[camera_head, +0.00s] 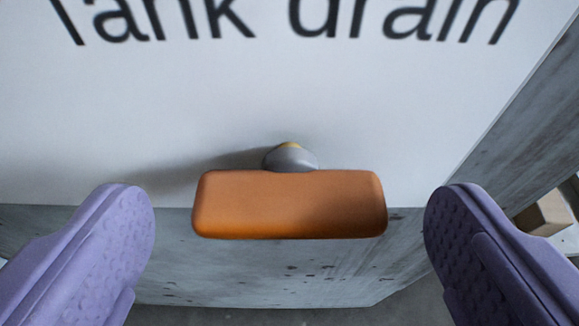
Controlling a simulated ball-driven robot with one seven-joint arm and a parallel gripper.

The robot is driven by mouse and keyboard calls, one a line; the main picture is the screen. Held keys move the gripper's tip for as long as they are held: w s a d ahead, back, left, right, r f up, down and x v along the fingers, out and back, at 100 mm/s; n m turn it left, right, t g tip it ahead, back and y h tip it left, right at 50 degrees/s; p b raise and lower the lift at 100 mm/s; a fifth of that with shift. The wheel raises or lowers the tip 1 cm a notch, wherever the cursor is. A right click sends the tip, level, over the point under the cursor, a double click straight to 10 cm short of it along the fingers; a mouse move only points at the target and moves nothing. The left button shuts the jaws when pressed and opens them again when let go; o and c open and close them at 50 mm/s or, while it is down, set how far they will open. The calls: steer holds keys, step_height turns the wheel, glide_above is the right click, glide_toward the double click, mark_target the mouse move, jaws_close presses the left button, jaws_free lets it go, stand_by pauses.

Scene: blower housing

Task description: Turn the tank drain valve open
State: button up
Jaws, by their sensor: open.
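The tank drain valve has an orange handle (290,205), a rounded bar that lies level across the middle of the view. Behind it shows a grey metal stem (291,158) with a bit of yellow on top. A white panel (150,110) behind it bears the words "Tank drain", cut off at the top edge. My gripper (289,210) is open, with one purple finger left of the handle and one right of it. A clear gap shows between each finger and the handle's ends. The gripper holds nothing.
A grey, stained concrete-like surface (290,275) lies below the white panel. At the right edge, past the panel, is a brown box-like object (545,214), partly cut off. The space between my fingers holds only the handle.

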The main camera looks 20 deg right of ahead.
steer(key=shift+w, duration=0.2)
steer(key=c, duration=1.1)
steer(key=shift+o, duration=0.2)
